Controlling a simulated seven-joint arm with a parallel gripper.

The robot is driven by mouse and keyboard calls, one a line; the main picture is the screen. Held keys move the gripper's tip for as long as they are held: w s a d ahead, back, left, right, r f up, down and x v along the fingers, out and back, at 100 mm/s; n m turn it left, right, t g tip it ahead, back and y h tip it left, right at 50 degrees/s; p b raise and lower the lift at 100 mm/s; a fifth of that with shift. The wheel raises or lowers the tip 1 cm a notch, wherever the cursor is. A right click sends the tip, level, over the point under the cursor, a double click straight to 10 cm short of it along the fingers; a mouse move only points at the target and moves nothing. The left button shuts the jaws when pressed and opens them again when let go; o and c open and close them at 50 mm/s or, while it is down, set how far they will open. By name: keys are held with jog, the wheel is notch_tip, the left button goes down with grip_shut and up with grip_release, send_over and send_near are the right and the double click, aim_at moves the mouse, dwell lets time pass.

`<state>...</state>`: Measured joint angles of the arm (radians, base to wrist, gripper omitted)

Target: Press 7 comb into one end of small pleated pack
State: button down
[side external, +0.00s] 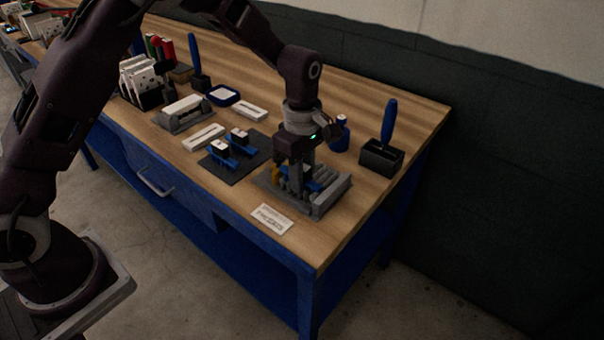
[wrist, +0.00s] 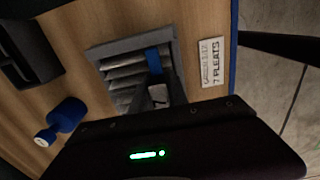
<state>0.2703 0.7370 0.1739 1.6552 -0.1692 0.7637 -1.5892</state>
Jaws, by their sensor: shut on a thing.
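My gripper (side external: 296,178) points down over the grey fixture (side external: 320,208) near the table's right front. It is shut on a blue comb (side external: 313,185), whose blue part shows at the fingers. The comb's blue end also shows in the wrist view (wrist: 153,62), beside the fingers and over the pleats. The small pleated pack (wrist: 122,74) lies in the grey fixture as pale ridged rows. I cannot tell whether the comb's teeth sit between the pleats, as the fingers hide them.
A card reading 7 PLEATS (wrist: 212,61) lies in front of the fixture; it is also in the side view (side external: 272,218). A black holder (side external: 381,158) with a blue-handled tool and a blue bottle (side external: 340,134) stand behind.

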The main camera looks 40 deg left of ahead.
jog(key=shift+f, duration=0.7)
dwell(1.3)
